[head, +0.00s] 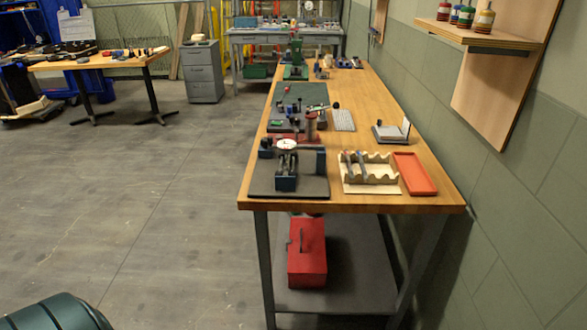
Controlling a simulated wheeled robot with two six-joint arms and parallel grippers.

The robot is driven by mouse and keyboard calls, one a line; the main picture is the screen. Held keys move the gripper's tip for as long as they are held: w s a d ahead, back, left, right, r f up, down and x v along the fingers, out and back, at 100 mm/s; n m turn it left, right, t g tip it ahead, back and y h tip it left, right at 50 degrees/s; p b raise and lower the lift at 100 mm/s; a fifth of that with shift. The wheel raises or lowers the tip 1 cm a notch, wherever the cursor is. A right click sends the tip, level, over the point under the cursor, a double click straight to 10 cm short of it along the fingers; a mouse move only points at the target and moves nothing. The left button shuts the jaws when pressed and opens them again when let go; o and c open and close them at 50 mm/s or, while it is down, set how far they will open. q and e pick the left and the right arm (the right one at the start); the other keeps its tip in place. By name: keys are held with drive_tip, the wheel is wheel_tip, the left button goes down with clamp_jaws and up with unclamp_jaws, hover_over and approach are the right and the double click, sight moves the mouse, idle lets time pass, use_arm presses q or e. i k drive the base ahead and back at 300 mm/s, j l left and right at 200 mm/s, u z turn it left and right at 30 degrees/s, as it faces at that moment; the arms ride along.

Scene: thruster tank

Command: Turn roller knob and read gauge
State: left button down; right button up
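A small fixture (286,182) with a dark blue body stands on a dark board (260,180) at the near end of the long wooden bench. A round white dial gauge (287,144) sits on top of it, too small to read. A small block with a dark round knob (266,143) stands just behind, to the left; I cannot tell whether this is the roller knob. Neither of my grippers is in view.
The wooden bench (363,103) runs along the right wall. A cream rack (372,186) and a red tray (414,174) lie right of the fixture. A red toolbox (307,262) sits on the lower shelf. The floor (150,200) left of the bench is clear.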

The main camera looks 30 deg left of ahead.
sight(263, 143)
drive_tip(key=u, duration=1.25)
drive_tip(key=z, duration=0.55)
drive_tip(key=i+z, duration=0.1)
drive_tip(key=z, duration=1.05)
drive_tip(key=j+z, duration=0.1)
drive_tip(key=z, duration=0.45)
drive_tip(key=j+z, duration=0.1)
drive_tip(key=z, duration=1.05)
drive_tip(key=j+z, duration=0.1)
drive_tip(key=z, duration=0.45)
drive_tip(key=j+z, duration=0.1)
drive_tip(key=z, duration=0.45)
drive_tip(key=k+j+z, duration=0.1)
drive_tip(key=z, duration=0.3)
drive_tip(key=u, duration=0.5)
drive_tip(key=j+u, duration=0.1)
drive_tip(key=u, duration=0.35)
drive_tip(key=k+j+u, duration=0.1)
drive_tip(key=u, duration=0.85)
drive_tip(key=j+u, duration=0.15)
drive_tip(key=u, duration=0.85)
